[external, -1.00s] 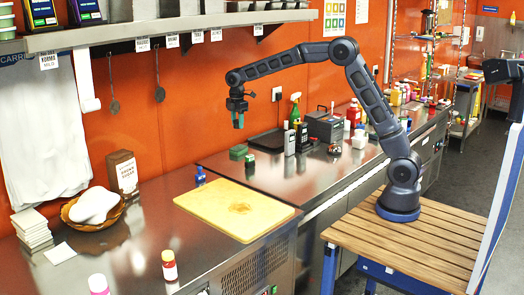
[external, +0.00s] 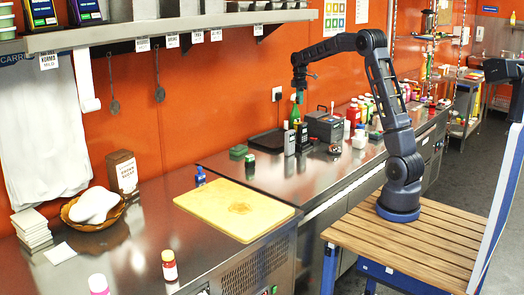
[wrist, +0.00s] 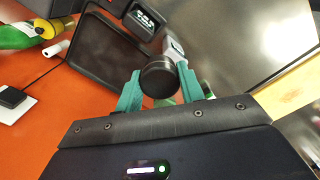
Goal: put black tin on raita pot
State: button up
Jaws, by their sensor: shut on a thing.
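My gripper (external: 300,96) is raised over the back of the steel counter, left of the grey box. In the wrist view its two teal fingers (wrist: 158,88) are closed around a round black tin (wrist: 159,78), whose dark flat end faces the camera. The tin is too small to make out in the external view. I cannot tell which vessel is the raita pot; two small green containers, a farther one (external: 238,152) and a nearer one (external: 249,160), stand on the counter near the yellow board.
The grey box (external: 324,126) stands to the right. A yellow cutting board (external: 232,211) lies in front. The shelf (external: 160,27) overhangs the left counter.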

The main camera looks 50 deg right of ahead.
jog(key=s+d+r+m, duration=0.1)
jog(key=s+d, duration=0.4)
jog(key=d, duration=0.3)
jog(key=s+d+m, duration=0.2)
jog(key=s+d, duration=0.2)
jog(key=d, duration=0.5)
jog(key=r+m, duration=0.1)
jog(key=m, duration=0.1)
send_over(360, 130)
jog(key=f, duration=1.9)
jog(key=shift+s+a+f, duration=0.15)
jog(key=shift+a+f, duration=0.05)
jog(key=shift+a, duration=0.2)
jog(key=shift+f, duration=0.1)
jog(key=o, duration=1)
